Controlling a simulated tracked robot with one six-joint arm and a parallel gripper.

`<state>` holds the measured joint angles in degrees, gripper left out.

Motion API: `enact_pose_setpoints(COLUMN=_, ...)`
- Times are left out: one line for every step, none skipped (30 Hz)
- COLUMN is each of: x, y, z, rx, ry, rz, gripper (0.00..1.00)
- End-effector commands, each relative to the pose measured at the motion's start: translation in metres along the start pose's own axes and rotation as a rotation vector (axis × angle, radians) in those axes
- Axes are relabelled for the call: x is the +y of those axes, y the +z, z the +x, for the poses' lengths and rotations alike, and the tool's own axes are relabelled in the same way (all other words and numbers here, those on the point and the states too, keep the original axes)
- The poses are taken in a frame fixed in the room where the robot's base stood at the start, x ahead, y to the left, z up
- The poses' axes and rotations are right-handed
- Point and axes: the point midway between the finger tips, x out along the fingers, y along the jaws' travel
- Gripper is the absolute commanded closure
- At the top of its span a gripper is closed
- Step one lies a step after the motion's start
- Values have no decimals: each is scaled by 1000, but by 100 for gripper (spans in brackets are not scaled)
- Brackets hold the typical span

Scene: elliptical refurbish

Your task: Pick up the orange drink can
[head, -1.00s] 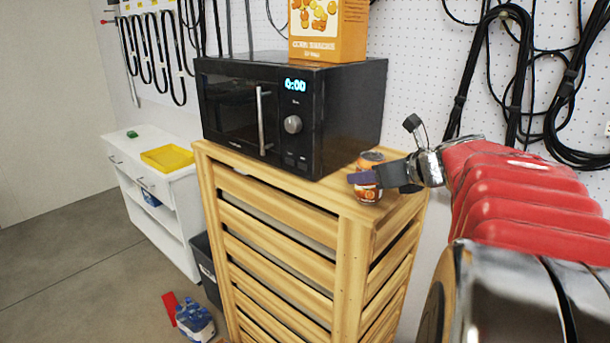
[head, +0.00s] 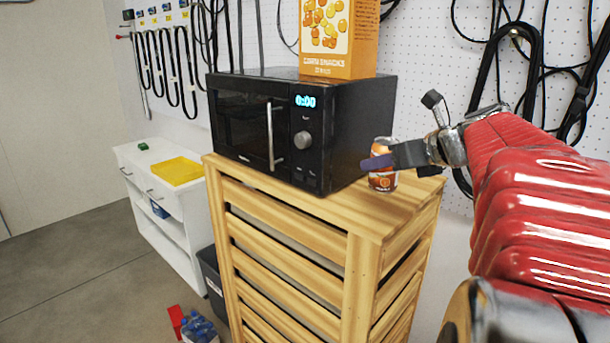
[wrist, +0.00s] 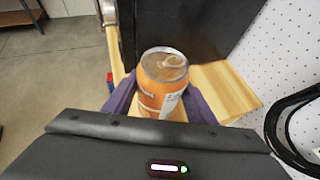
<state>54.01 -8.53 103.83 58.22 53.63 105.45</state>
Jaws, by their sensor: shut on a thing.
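The orange drink can (head: 383,181) is upright at the right end of the wooden cabinet's top, to the right of the microwave. It also shows in the wrist view (wrist: 160,85), with its silver lid facing the camera. My gripper (head: 381,163) reaches in from the right and is shut on the can. In the wrist view its purple fingers (wrist: 160,102) lie on either side of the can. I cannot tell whether the can's base touches the cabinet top.
The black microwave (head: 240,125) stands close to the can, with an orange snack box (head: 350,66) on it. The wooden slatted cabinet (head: 405,222) backs onto a white pegboard with hanging black cables (head: 490,75). A white shelf unit with a yellow tray (head: 177,171) stands at left.

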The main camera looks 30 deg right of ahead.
Motion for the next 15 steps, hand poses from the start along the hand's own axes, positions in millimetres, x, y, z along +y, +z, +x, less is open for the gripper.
enact_pose_setpoints(x=-4, y=-5, z=-5, rx=2, ry=-4, rz=5, gripper=82)
enact_pose_setpoints(x=-5, y=-7, z=-8, rx=2, ry=-3, rz=5, gripper=82)
enact_pose_setpoints(x=-7, y=-9, z=-12, rx=2, ry=-4, rz=5, gripper=82)
enact_pose_setpoints(x=-9, y=-10, z=-14, rx=2, ry=-4, rz=4, gripper=82)
enact_pose_setpoints(x=-10, y=-12, z=-17, rx=2, ry=-4, rz=4, gripper=82)
enact_pose_setpoints(x=-12, y=-14, z=-22, rx=2, ry=-4, rz=5, gripper=82)
enact_pose_setpoints(x=-14, y=-16, z=-25, rx=2, ry=-5, rz=5, gripper=82)
enact_pose_setpoints(x=-15, y=-18, z=-28, rx=2, ry=-5, rz=5, gripper=82)
enact_pose_setpoints(x=-17, y=-21, z=-33, rx=2, ry=-5, rz=5, gripper=82)
enact_pose_setpoints(x=-19, y=-23, z=-37, rx=2, ry=-5, rz=5, gripper=82)
enact_pose_setpoints(x=-21, y=-25, z=-41, rx=1, ry=-5, rz=6, gripper=82)
enact_pose_setpoints(x=-23, y=-28, z=-46, rx=1, ry=-5, rz=5, gripper=82)
enact_pose_setpoints(x=-26, y=-30, z=-50, rx=1, ry=-6, rz=5, gripper=82)
enact_pose_setpoints(x=-28, y=-32, z=-54, rx=1, ry=-5, rz=6, gripper=82)
enact_pose_setpoints(x=-30, y=-36, z=-60, rx=1, ry=-6, rz=6, gripper=82)
